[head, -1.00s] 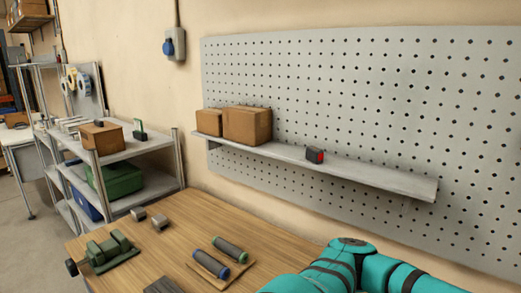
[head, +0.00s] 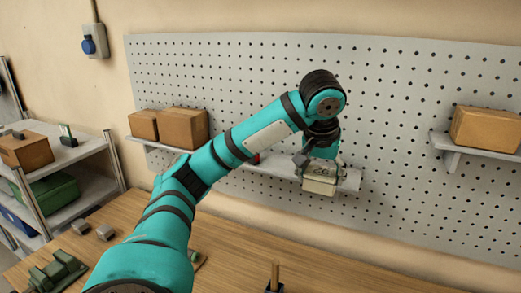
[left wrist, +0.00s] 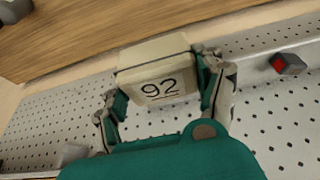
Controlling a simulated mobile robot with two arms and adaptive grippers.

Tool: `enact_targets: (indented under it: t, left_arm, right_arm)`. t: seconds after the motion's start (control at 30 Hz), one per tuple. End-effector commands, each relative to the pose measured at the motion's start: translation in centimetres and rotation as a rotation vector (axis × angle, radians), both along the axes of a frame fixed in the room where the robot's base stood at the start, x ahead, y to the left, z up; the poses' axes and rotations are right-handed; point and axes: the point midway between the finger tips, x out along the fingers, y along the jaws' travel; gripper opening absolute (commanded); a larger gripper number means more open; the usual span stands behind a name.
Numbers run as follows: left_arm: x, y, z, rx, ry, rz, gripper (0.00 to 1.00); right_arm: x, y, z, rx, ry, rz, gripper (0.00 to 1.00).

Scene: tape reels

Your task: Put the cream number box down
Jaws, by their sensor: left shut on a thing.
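The cream number box (head: 320,183) is held in my left gripper (head: 320,163) by the right end of the grey pegboard shelf (head: 350,181). In the left wrist view the box (left wrist: 157,88) shows the number 92. The fingers of my left gripper (left wrist: 163,82) are shut on its two sides. In the head view the box overlaps the shelf's front edge; I cannot tell whether it touches the shelf. My right gripper is not in view.
Two cardboard boxes (head: 182,128) stand on the shelf's left part. A red and black item (left wrist: 288,64) sits on the shelf beside the gripper. Another shelf at right holds a cardboard box (head: 486,129). The wooden table (head: 330,270) lies below, with green blocks (head: 55,270) at left.

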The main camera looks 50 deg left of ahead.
Motion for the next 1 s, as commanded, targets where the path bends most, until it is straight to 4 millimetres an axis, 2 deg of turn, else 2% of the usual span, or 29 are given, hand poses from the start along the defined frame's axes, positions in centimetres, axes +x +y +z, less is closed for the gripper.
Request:
enact_targets:
  t: [0.17,0.47,0.63,0.87,1.0]
  left_arm:
    - [1.6,1.9,-0.5,-0.005,0.003,0.003,0.35]
    - [6.5,8.0,-1.3,-0.01,0.001,0.002,0.35]
    - [8.5,10.9,-1.1,-0.003,0.002,0.001,0.35]
    - [9.7,12.6,-1.3,-0.002,0.002,0.002,0.35]
    - [9.7,12.6,-3.4,0.002,0.005,-0.002,0.35]
  right_arm:
    - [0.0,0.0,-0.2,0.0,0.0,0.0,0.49]
    - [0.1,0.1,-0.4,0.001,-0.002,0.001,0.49]
    - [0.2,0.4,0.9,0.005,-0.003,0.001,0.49]
    - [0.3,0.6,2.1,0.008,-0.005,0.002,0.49]
    - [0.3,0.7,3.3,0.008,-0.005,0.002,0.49]
